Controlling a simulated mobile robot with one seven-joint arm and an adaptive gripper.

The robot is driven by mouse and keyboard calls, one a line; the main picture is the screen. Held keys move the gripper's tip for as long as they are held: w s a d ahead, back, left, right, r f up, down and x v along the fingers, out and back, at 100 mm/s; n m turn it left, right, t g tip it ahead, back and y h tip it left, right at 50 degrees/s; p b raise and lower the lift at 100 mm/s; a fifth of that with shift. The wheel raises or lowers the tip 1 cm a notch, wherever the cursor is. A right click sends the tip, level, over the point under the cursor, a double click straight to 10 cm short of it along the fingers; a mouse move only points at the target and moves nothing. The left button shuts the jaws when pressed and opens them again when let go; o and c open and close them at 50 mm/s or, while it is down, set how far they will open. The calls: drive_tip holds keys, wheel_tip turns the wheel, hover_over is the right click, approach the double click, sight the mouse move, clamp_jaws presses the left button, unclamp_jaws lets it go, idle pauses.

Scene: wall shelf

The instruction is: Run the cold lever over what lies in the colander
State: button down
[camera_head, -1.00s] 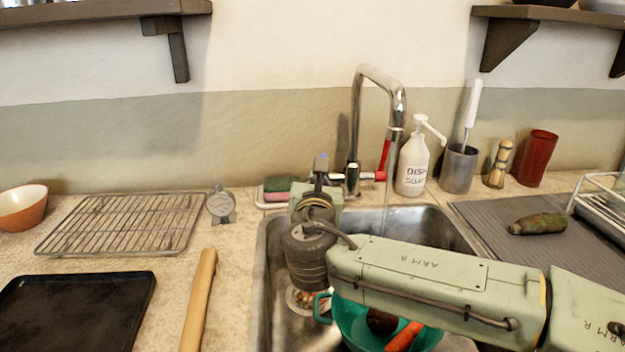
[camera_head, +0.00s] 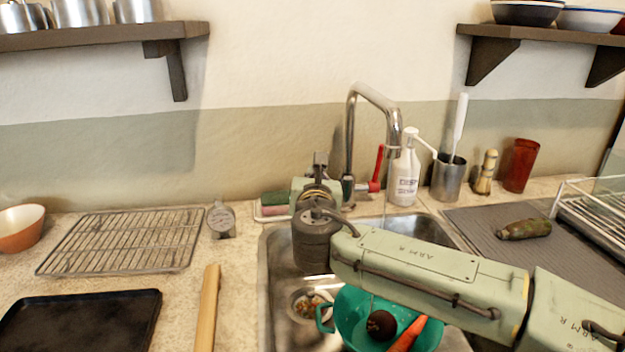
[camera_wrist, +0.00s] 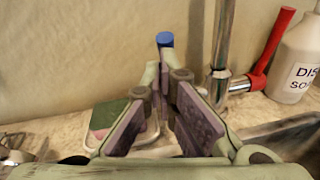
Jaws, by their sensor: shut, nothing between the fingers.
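My gripper (camera_head: 319,166) is shut and empty, just left of the chrome faucet (camera_head: 349,140). In the wrist view, its fingertips (camera_wrist: 166,82) converge in front of the blue-ended cold lever (camera_wrist: 165,39); I cannot tell whether they touch it. That lever is hidden in the head view. The red lever (camera_head: 379,165) points upward on the faucet's right. A faint thin stream seems to fall below the spout. The teal colander (camera_head: 349,306) sits in the sink under my arm, holding a dark round vegetable (camera_head: 381,324) and a carrot (camera_head: 407,336).
A soap bottle (camera_head: 404,178) and a metal cup (camera_head: 447,180) stand right of the faucet. A sponge (camera_head: 274,200) lies left of my gripper. A wire rack (camera_head: 125,240), a dark tray (camera_head: 80,320) and a rolling pin (camera_head: 208,308) occupy the left counter.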

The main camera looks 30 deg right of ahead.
drive_tip(key=shift+w+d+r+p, duration=0.35)
drive_tip(key=shift+w+r, duration=0.25)
drive_tip(key=shift+w, duration=0.15)
drive_tip(key=shift+a+f, duration=0.1)
idle(0.3)
